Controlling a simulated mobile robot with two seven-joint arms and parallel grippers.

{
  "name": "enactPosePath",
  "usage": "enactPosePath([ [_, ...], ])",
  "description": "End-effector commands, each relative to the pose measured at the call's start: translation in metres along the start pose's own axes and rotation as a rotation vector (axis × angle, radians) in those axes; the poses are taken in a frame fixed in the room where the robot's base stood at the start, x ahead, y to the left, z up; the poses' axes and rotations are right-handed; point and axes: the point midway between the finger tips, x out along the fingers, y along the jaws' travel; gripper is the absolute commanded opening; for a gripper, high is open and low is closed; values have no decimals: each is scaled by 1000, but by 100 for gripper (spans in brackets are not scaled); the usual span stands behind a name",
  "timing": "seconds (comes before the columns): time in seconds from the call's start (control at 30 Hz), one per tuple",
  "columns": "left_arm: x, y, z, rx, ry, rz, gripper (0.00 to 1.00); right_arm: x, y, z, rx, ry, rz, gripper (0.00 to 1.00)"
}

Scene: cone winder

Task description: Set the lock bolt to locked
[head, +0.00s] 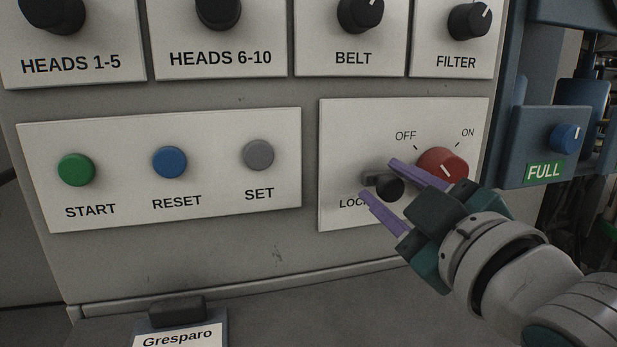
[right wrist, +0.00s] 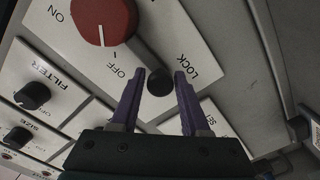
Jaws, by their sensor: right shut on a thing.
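The lock bolt shows as a small dark round knob (head: 388,188) on a white plate (head: 340,130), beside the word LOCK, which a finger partly covers. In the right wrist view the bolt knob (right wrist: 159,82) sits between the fingertips, below the LOCK label. My right gripper (head: 378,179) has its purple fingers on either side of the bolt and is shut on it; the fingers also show in the wrist view (right wrist: 160,75). The pictures do not clearly show which position the bolt is in. My left gripper is out of view.
A red OFF/ON knob (head: 442,163) sits just above and right of the fingers, close to the upper one. Green START (head: 76,169), blue RESET (head: 170,161) and grey SET (head: 258,155) buttons are to the left. Several black knobs line the top. A blue box (head: 535,130) stands right.

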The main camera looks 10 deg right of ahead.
Motion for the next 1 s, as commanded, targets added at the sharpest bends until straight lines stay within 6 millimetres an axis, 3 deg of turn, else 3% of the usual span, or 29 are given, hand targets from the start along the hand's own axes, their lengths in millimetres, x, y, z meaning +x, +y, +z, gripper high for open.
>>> enactPosePath([
  [0.2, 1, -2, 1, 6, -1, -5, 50, 0, 0, 6, 6, -15, 1, 0],
  [0.23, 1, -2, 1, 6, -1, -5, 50, 0, 0, 6, 6, -16, 1, 47],
  [0.4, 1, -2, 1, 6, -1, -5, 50, 0, 0, 6, 3, -15, 1, 66],
  [0.77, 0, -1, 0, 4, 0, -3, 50, -7, 0, 4, 1, -9, 1, 66],
  [1.0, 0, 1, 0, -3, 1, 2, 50, -47, 0, 4, 2, -12, -1, 66],
])
